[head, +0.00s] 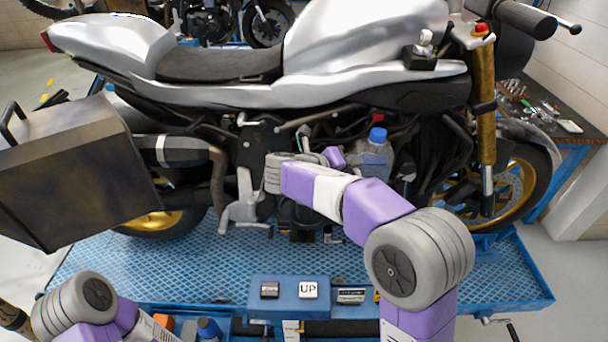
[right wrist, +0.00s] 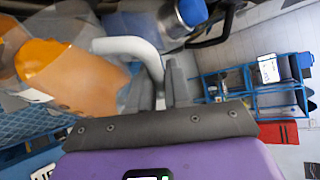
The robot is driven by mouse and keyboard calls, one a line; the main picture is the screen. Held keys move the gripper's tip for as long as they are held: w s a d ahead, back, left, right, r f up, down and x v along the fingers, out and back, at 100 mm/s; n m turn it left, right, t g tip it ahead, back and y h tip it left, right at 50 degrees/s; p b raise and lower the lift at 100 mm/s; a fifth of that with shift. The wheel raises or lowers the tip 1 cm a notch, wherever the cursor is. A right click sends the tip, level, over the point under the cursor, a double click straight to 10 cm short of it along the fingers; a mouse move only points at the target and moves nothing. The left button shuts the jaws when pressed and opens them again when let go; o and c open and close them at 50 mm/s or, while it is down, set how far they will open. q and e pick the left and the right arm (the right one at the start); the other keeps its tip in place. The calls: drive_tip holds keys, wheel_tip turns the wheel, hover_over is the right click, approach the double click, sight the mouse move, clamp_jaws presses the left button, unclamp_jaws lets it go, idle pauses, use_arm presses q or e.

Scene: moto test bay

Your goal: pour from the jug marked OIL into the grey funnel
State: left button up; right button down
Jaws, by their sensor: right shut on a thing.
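My right gripper (head: 335,157) is in front of the motorcycle's engine, partly hidden by my own arm. In the right wrist view it is shut on a pale curved handle (right wrist: 135,46). I take this as the handle of a translucent jug with orange-amber liquid (right wrist: 80,80). In the head view a translucent grey-blue jug with a blue cap (head: 372,158) shows right beside the gripper, its lower part hidden by my arm. A blue cap (right wrist: 192,12) also shows in the wrist view. No OIL marking is readable. I cannot make out the grey funnel. My left gripper is out of view.
The silver motorcycle (head: 380,45) stands on a blue lift (head: 190,265). A dark pannier (head: 75,165) sticks out at the left. A panel with an UP label (head: 308,290) is at the lift's near edge. A blue rack (right wrist: 240,88) and red box (right wrist: 278,132) stand beyond.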

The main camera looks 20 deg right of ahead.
drive_tip(key=shift+w+a+r+n+g+h, duration=0.2)
drive_tip(key=shift+w+a+r+n, duration=0.15)
drive_tip(key=shift+r, duration=0.2)
drive_tip(key=shift+w+a+r+n+g+h, duration=0.1)
drive_tip(key=shift+w+a+r+n+g, duration=0.15)
drive_tip(key=shift+w+r+n, duration=0.25)
idle(4.3)
drive_tip(key=shift+s, duration=0.15)
drive_tip(key=f+b, duration=0.1)
drive_tip(key=s+d+f+m+b, duration=0.1)
drive_tip(key=b, duration=0.1)
drive_tip(key=shift+s+f+m+t, duration=0.15)
drive_tip(key=shift+m+t, duration=0.1)
drive_tip(key=shift+s+d+f+y+b, duration=0.2)
drive_tip(key=shift+s+f+y+b, duration=0.05)
drive_tip(key=shift+y+b, duration=0.3)
drive_tip(key=f+b, duration=0.1)
drive_tip(key=m+b, duration=0.1)
drive_tip(key=s+f+t+b, duration=0.1)
drive_tip(key=b, duration=0.1)
drive_tip(key=shift+d+f+m+y, duration=0.3)
drive_tip(key=shift+d+y, duration=0.05)
drive_tip(key=s+d+f+m+t+y+b, duration=0.2)
drive_tip(key=s+d+f+m+t+b, duration=0.1)
drive_tip(key=b, duration=1)
wheel_tip(320, 180, down, 3)
drive_tip(key=shift+s+d+f+m+t, duration=0.2)
drive_tip(key=shift+s+d+m+t, duration=0.15)
drive_tip(key=shift+s+m, duration=0.65)
